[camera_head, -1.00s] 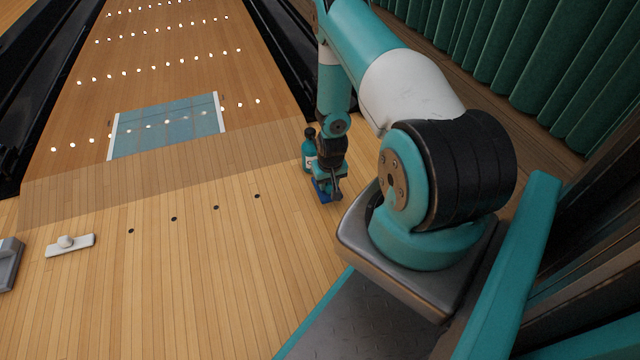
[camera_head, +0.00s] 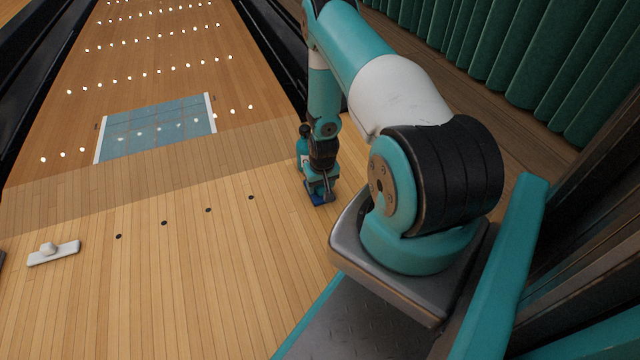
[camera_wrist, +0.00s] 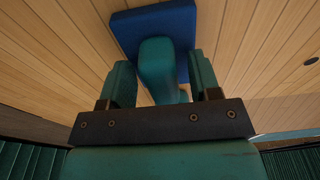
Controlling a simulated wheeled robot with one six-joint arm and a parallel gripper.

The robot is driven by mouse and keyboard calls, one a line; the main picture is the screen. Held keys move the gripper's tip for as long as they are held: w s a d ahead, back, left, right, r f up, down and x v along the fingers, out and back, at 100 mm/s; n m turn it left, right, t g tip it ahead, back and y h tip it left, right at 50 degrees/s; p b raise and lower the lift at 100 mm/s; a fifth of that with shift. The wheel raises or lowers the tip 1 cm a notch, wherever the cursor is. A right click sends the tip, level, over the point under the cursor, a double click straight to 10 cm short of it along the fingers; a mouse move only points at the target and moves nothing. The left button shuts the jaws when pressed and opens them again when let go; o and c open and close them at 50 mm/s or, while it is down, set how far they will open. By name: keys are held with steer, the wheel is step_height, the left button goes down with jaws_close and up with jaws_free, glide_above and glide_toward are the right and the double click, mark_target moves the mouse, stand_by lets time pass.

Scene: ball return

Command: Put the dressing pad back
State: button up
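The dressing pad, a blue block with a teal upright grip, lies on the wooden floor. Its blue base (camera_wrist: 125,28) and teal grip show in the wrist view. In the head view a bit of the blue pad (camera_head: 314,198) shows below my gripper (camera_head: 321,186). In the wrist view my gripper's (camera_wrist: 160,76) two teal fingers stand on either side of the teal grip. Narrow gaps show beside the grip, so the fingers look open around it, not closed on it. The head view hides the fingertips' contact.
A blue panel (camera_head: 155,128) with white end strips lies across the lane. Floor between is clear.

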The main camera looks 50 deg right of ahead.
step_height(320, 180, up, 12)
steer(key=s+p, duration=0.1)
steer(key=p, duration=0.6)
steer(key=shift+a+r, duration=0.15)
steer(key=shift+a, duration=0.25)
steer(key=w+a+r+n+t+y, duration=0.1)
steer(key=w+a+r, duration=0.35)
steer(key=r, duration=0.25)
steer(key=w+a+r+n, duration=0.2)
steer(key=w+a+r, duration=0.1)
steer(key=a+r, duration=0.3)
steer(key=s+a+r+n+y, duration=0.2)
steer(key=a+r+n+y, duration=0.15)
steer(key=a+r, duration=1.15)
steer(key=s+a+r+n+g, duration=0.1)
steer(key=s+a+r+n, duration=0.2)
steer(key=s+a+r, duration=0.3)
steer(key=s+a+r+n+g, duration=0.1)
steer(key=s+a+r+n, duration=0.3)
steer(key=s, duration=0.9)
step_height(320, 180, up, 4)
steer(key=shift+s+a, duration=0.3)
steer(key=shift+a, duration=0.7)
